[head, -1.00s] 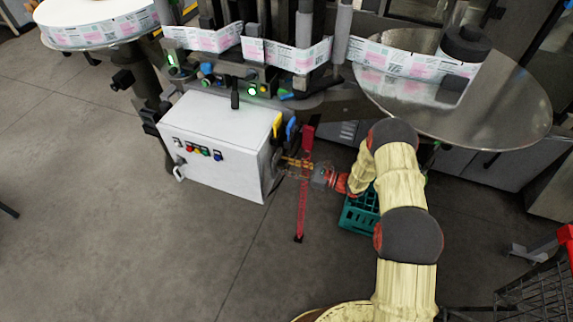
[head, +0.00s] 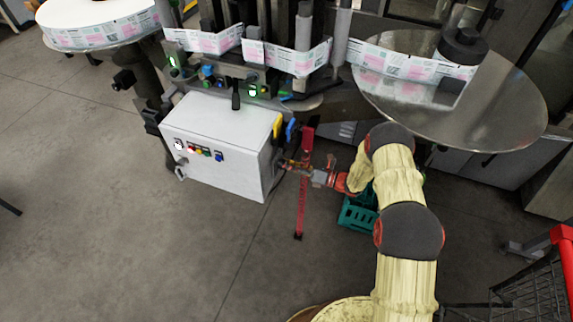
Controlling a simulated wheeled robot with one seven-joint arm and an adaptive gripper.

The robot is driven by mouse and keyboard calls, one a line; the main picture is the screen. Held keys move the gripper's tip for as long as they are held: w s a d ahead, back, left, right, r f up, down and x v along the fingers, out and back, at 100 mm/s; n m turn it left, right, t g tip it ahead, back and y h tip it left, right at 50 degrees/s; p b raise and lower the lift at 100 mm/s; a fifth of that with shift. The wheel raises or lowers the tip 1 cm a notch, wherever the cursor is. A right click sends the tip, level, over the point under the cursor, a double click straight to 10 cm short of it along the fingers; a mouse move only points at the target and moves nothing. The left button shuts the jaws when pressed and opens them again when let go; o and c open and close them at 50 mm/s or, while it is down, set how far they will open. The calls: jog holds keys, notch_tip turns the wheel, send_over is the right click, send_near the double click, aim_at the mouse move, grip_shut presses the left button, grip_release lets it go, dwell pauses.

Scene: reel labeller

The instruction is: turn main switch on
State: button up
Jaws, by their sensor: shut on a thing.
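The white control cabinet (head: 215,140) stands below the labeller. Its front carries a row of small coloured buttons (head: 200,151). The main switch cannot be made out clearly; the right side of the cabinet, where my gripper works, is seen at a steep angle. My gripper (head: 288,165) reaches in from the right and its fingers are at that side face. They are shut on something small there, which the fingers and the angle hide. Yellow and blue parts (head: 290,129) stick up at the cabinet's upper right edge, just above my gripper.
A red upright post (head: 301,200) stands close by my gripper. A teal crate (head: 357,214) sits on the floor below my arm. A large round metal plate (head: 510,100) overhangs at right. A red-handled cart (head: 545,285) is at lower right. The floor at left is clear.

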jog(key=shift+m, duration=0.9)
jog(key=o, duration=1)
jog(key=shift+w, duration=0.1)
jog(key=shift+o, duration=0.7)
jog(key=shift+d, duration=0.15)
jog(key=v, duration=1.2)
